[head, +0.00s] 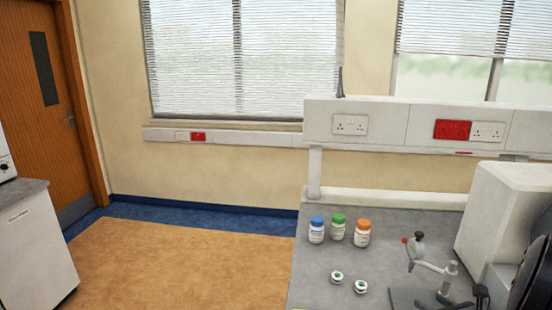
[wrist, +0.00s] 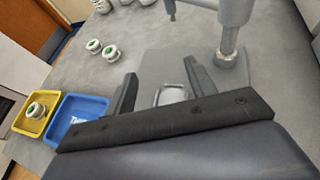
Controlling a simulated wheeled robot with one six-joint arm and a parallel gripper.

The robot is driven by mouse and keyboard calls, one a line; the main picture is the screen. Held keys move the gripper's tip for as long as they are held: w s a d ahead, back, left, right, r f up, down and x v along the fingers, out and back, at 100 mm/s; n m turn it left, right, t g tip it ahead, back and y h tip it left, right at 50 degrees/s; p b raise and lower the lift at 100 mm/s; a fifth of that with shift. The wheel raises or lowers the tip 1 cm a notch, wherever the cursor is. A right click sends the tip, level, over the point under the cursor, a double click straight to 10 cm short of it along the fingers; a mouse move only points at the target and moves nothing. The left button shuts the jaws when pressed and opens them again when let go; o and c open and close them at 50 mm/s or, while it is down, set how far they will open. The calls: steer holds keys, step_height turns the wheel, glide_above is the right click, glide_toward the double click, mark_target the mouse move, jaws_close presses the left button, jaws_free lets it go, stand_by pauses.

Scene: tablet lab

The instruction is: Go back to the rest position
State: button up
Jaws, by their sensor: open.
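My gripper (wrist: 160,70) shows in the wrist view with its two dark fingers spread apart. It is over a grey plate with a small pale, squarish piece (wrist: 171,96) visible between the fingers. I cannot tell how far above that piece the fingers are, but they are not closed on it. In the head view I cannot clearly make out the gripper; dark parts show at the lower right edge.
The grey bench (head: 316,274) holds bottles with blue (head: 316,230), green (head: 337,227) and orange (head: 362,233) caps, and two small green-marked pots (head: 337,277). A metal stand (wrist: 232,35) is close by. A yellow tray (wrist: 24,127) holds a pot; a blue tray (wrist: 92,104) adjoins it.

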steer(key=shift+f, duration=1.4)
